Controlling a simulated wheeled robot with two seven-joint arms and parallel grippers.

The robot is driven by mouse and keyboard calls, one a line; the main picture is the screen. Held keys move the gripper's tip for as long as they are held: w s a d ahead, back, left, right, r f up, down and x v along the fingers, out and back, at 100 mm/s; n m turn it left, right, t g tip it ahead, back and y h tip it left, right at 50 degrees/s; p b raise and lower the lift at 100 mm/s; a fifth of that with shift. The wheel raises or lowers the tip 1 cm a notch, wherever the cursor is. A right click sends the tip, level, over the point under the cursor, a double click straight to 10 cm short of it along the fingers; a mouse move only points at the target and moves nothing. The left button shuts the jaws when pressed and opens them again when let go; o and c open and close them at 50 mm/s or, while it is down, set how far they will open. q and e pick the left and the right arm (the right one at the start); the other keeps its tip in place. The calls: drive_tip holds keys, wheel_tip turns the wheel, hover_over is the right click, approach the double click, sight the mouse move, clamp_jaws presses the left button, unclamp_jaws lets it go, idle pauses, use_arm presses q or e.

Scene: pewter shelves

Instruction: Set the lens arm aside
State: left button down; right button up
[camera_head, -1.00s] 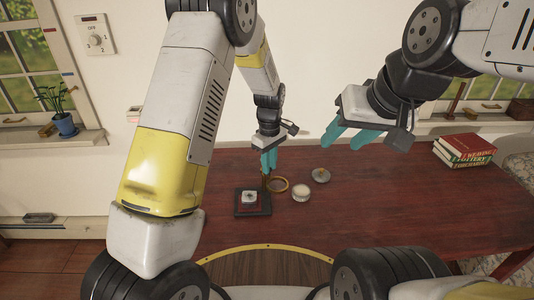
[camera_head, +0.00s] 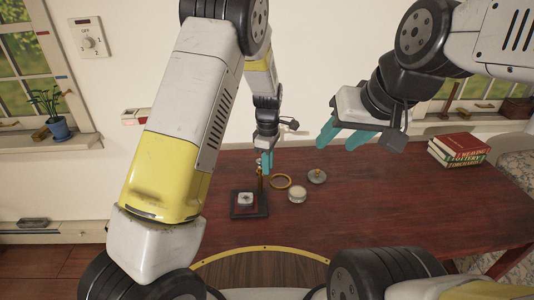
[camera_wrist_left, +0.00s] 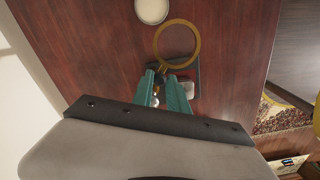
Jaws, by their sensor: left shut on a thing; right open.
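The lens arm (camera_head: 281,181) ends in a brass ring and reaches right from a small post on a dark square stand (camera_head: 237,212). A small pale object (camera_head: 246,198) sits on a reddish patch of the stand. My left gripper (camera_head: 265,168) points down at the post end of the arm, shut on the lens arm. In the left wrist view the brass ring (camera_wrist_left: 195,42) lies just beyond the fingertips (camera_wrist_left: 166,70), with the stand partly hidden beneath. The exact grip point is hidden. My right gripper (camera_head: 342,138) is open and empty, above the table's back edge.
A round pale-topped pot (camera_head: 297,194) stands right of the stand, and a grey knobbed lid (camera_head: 317,176) lies behind it. Stacked books (camera_head: 459,149) sit at the far right of the dark red table (camera_head: 400,205). The table's middle right is clear.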

use_arm(q)
drive_tip(key=shift+w+d+r, duration=0.1)
drive_tip(key=c, duration=1.3)
unclamp_jaws()
drive_tip(key=shift+r, duration=3.85)
drive_tip(key=s+a+r+m+t+h, duration=0.1)
drive_tip(key=s+a+r+m, duration=0.4)
drive_tip(key=r, duration=0.3)
drive_tip(key=s+a+r+m+t+h, duration=0.2)
drive_tip(key=s+a+r, duration=0.3)
drive_tip(key=s+r, duration=0.2)
drive_tip(key=s+a+r+m+t, duration=0.1)
drive_tip(key=s+a+m, duration=0.1)
drive_tip(key=s, duration=0.5)
drive_tip(key=s+a+r+m+t, duration=0.2)
drive_tip(key=s+a+m, duration=0.1)
drive_tip(key=s+m, duration=0.2)
drive_tip(key=shift+s+a+r+m+y, duration=0.3)
drive_tip(key=shift+s+y, duration=0.1)
drive_tip(key=shift+s, duration=0.65)
